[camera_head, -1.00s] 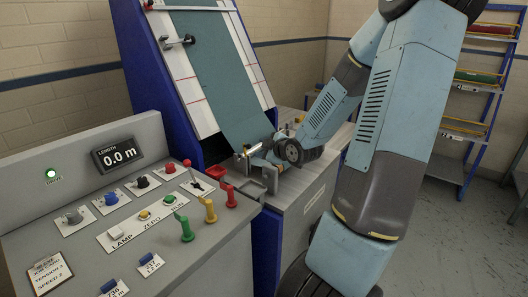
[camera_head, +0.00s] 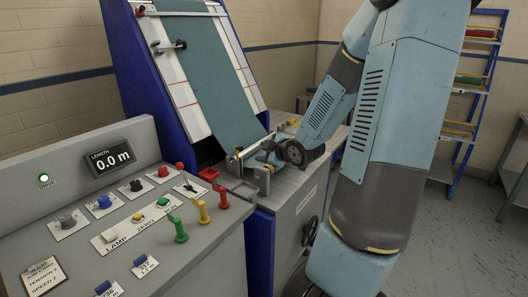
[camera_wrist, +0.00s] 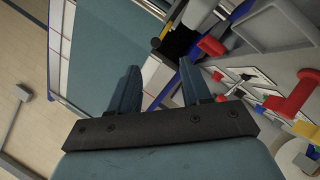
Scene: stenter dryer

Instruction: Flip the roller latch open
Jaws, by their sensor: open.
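A metal roller (camera_head: 246,150) lies across the lower end of the teal cloth (camera_head: 212,75), above grey brackets (camera_head: 262,180) on the machine bed. The wrist view shows bright roller metal (camera_wrist: 200,14) at the top, beside a dark gap. I cannot pick out the latch with certainty. A small red part (camera_head: 208,174) sits left of the brackets; a red part also shows in the wrist view (camera_wrist: 211,45). My gripper (camera_wrist: 158,82) is open with nothing between its fingers. In the head view my gripper (camera_head: 262,158) is close to the roller; whether it touches is unclear.
The grey control panel (camera_head: 70,215) stands at left, with knobs, switches and red, yellow and green levers (camera_head: 180,230) near the bed. A blue machine frame (camera_head: 140,75) rises behind. Shelves (camera_head: 465,100) stand at back right, with open floor before them.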

